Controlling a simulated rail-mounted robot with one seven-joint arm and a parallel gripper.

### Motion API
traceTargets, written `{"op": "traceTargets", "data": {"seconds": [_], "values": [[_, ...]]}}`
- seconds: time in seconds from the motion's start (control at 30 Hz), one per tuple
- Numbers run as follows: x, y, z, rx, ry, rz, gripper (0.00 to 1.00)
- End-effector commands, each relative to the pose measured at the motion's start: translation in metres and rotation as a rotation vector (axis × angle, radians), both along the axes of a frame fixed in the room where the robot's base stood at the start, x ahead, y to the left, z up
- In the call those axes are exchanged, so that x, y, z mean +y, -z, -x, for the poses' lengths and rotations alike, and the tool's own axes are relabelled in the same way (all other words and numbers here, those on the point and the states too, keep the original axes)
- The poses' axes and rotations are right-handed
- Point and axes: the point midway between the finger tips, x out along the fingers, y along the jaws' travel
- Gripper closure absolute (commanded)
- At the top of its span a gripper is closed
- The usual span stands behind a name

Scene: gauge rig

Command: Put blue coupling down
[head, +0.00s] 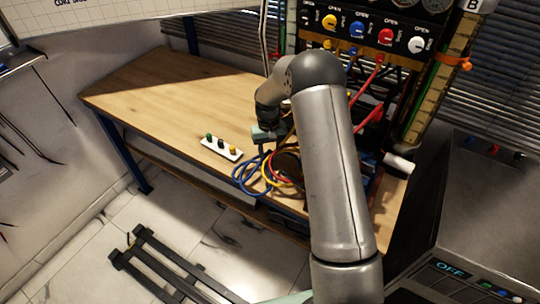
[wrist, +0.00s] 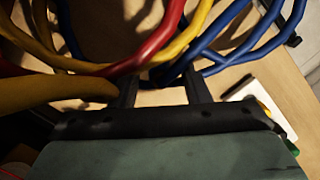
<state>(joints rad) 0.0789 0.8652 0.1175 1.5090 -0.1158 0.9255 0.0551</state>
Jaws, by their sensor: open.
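My gripper (head: 268,140) is low over the wooden table, just right of the white strip, and part of it is hidden behind my arm. In the wrist view my gripper (wrist: 163,85) has its two dark fingers apart. Blue hose loops (head: 245,178) lie beside it, and blue hose (wrist: 225,42) also runs just beyond the fingers. I cannot clearly pick out the blue coupling; a dark part of the blue hose shows near the fingertips. The white strip (head: 218,152) holds a green, a dark and a yellow piece. Its edge (wrist: 258,92) shows at right in the wrist view.
Red (wrist: 150,50) and yellow (wrist: 40,92) hoses crowd the space in front of and left of the fingers. The gauge rig with coloured knobs (head: 386,36) stands at the back right. The wooden table (head: 165,90) is clear at left.

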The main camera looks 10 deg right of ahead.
Motion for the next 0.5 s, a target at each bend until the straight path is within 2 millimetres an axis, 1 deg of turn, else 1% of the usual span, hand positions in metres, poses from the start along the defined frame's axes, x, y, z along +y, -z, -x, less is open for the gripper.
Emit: {"op": "traceTargets", "data": {"seconds": [0.3, 0.4, 0.5], "values": [[0.0, -0.067, -0.012, -0.006, 0.0, 0.001, 0.57], [0.0, -0.083, -0.013, -0.004, 0.0, 0.0, 0.57], [0.0, -0.094, -0.015, -0.002, 0.0, 0.0, 0.57]]}}
